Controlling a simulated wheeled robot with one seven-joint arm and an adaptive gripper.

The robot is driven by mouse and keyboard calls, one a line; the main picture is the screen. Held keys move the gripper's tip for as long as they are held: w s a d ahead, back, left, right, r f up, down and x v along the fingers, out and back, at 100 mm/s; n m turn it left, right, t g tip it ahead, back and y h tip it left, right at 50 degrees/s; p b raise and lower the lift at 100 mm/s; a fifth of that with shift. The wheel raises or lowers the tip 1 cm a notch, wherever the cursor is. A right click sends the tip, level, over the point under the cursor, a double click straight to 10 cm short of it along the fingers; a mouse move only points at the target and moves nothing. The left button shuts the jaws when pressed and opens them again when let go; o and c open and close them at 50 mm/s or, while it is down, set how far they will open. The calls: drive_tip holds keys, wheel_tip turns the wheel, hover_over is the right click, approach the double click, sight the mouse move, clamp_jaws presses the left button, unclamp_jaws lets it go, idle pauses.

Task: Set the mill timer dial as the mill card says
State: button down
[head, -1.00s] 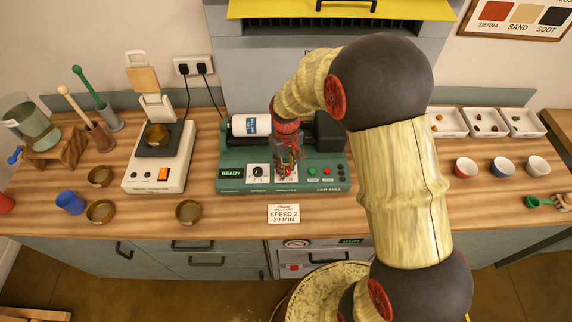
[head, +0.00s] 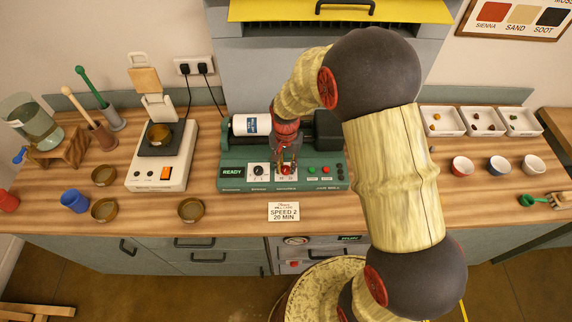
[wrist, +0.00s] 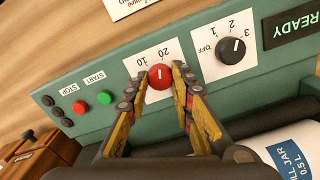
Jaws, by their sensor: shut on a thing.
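The mill timer dial (wrist: 160,77) is a red knob on a white plate marked 10 and 20. My gripper (head: 286,168) is over it from above, its fingertips closed on both sides of the knob in the wrist view. The knob's pale mark appears to face near the 20, though it is small. The mill card (head: 284,212) lies in front of the mill and reads "SPEED 2, 20 MIN". The green mill (head: 233,184) has a lit READY display.
Green START (wrist: 104,97) and red STOP (wrist: 81,109) buttons sit beside the timer dial. The white mill jar (head: 250,125) lies behind the panel. A scale (head: 160,175) and brass dishes (head: 191,210) stand left; small cups (head: 498,166) stand right. The counter front is clear around the card.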

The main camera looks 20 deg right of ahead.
sight(286, 168)
drive_tip(key=shift+m, duration=0.8)
drive_tip(key=c, duration=1.6)
unclamp_jaws()
drive_tip(key=shift+c, duration=0.2)
drive_tip(key=shift+o, duration=0.7)
drive_tip(key=shift+r, duration=0.1)
wheel_tip(286, 168, up, 12)
